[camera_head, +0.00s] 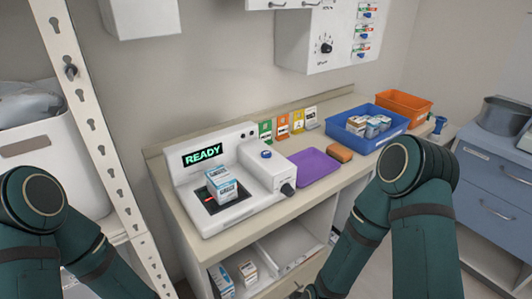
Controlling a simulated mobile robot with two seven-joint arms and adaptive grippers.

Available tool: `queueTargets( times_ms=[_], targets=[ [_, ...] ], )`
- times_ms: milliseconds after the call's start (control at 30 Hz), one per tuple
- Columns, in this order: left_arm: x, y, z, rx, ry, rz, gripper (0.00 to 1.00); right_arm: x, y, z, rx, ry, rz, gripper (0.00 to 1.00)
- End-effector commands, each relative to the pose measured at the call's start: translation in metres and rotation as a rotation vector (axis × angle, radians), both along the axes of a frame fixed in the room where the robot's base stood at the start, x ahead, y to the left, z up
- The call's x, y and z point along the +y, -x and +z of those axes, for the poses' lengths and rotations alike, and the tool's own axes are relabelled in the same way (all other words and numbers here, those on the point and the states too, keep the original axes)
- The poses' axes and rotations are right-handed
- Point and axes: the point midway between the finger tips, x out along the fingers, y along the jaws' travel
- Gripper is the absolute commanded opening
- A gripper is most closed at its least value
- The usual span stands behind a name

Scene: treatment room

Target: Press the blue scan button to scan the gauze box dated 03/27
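The scanner (240,217) is a white device on the counter, and its display (202,154) reads READY in green. A white and blue gauze box (221,187) stands on the scanner's dark plate, with a small red light showing beside it. Its date is too small to read. The blue scan button (266,154) is on top of the raised housing at the scanner's right; nothing touches it. Both my arms come in from the bottom, elbows raised at left and right. Both grippers are below the picture edge.
A purple tray (333,161) and an orange-brown block (340,153) are right of the scanner. A blue bin (394,139) holds several boxes; an orange bin (419,112) stands behind it. Coloured cards line the wall. More boxes (247,271) lie on the shelf below.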

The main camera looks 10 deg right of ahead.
Motion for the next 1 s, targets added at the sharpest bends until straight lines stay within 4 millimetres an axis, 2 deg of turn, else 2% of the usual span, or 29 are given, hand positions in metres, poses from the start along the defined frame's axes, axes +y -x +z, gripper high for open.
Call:
queueTargets(
  times_ms=[33,67,1000],
  targets=[
    [0.0000,0.0000,0.0000,0.000,0.000,0.000,0.00,0.0000,0.0000,0.0000,0.000,0.000,0.000,0.07],
    [0.0000,0.0000,0.0000,0.000,0.000,0.000,0.00,0.0000,0.0000,0.0000,0.000,0.000,0.000,0.00],
    [0.0000,0.0000,0.0000,0.000,0.000,0.000,0.00,0.0000,0.0000,0.0000,0.000,0.000,0.000,0.00]
  ],
)
